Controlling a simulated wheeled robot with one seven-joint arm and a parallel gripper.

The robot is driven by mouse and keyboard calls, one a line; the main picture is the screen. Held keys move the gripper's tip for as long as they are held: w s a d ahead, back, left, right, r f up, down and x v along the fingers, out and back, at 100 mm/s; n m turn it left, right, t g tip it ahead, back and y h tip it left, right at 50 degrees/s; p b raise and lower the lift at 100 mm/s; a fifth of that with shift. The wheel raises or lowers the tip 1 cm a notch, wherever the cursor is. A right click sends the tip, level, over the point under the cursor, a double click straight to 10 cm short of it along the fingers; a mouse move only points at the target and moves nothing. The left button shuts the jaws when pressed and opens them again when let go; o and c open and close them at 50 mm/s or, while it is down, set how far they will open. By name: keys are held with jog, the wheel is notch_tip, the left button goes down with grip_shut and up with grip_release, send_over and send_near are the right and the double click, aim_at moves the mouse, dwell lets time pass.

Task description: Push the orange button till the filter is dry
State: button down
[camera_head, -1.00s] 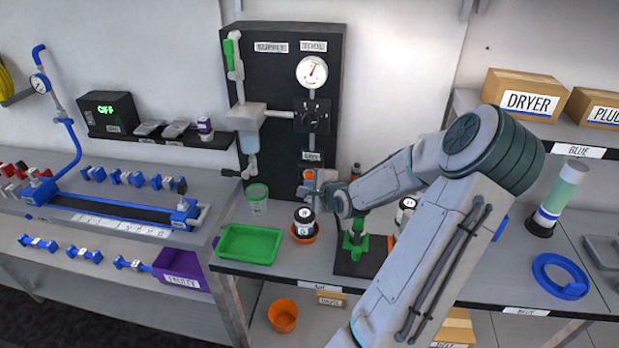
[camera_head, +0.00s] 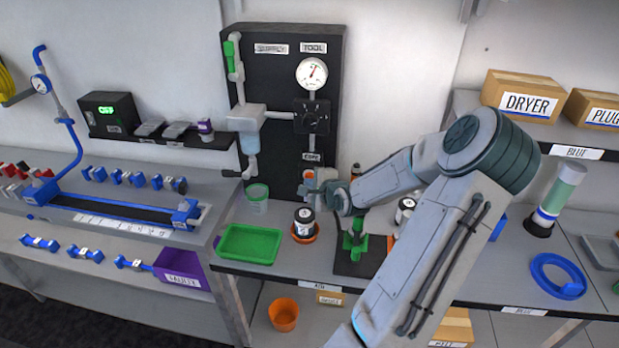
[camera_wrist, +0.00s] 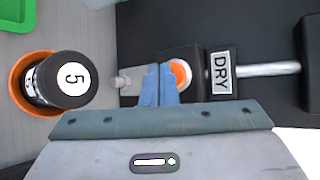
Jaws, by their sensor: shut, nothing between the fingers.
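The orange button (camera_wrist: 181,73) sits in a dark housing beside a label reading DRY in the wrist view. My gripper (camera_wrist: 159,70) is shut and empty, with its blue fingertips right at the button and covering part of it. I cannot tell whether they press it. In the head view my gripper (camera_head: 317,187) is at the lower part of the black panel (camera_head: 285,95), and the button is mostly hidden there. No part that I can surely name as the filter shows; a grey housing with a clear bowl (camera_head: 250,143) hangs on the panel's left.
A black-capped jar (camera_head: 304,217) stands in an orange dish just below my gripper. A green tray (camera_head: 250,244), a green-lidded cup (camera_head: 257,193) and a green stand (camera_head: 356,240) are close by. A pressure gauge (camera_head: 311,72) is on the panel above.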

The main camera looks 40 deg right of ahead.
jog(key=shift+w+d+p, duration=0.25)
jog(key=shift+d+p, duration=0.1)
dwell(0.5)
dwell(0.3)
jog(key=shift+s+a+p, duration=0.3)
jog(key=shift+s+a, duration=0.25)
jog(key=shift+a, duration=0.1)
jog(key=shift+s+a+p, duration=0.6)
jog(key=shift+s+a, duration=1.05)
jog(key=shift+a, duration=0.25)
jog(key=shift+a, duration=0.1)
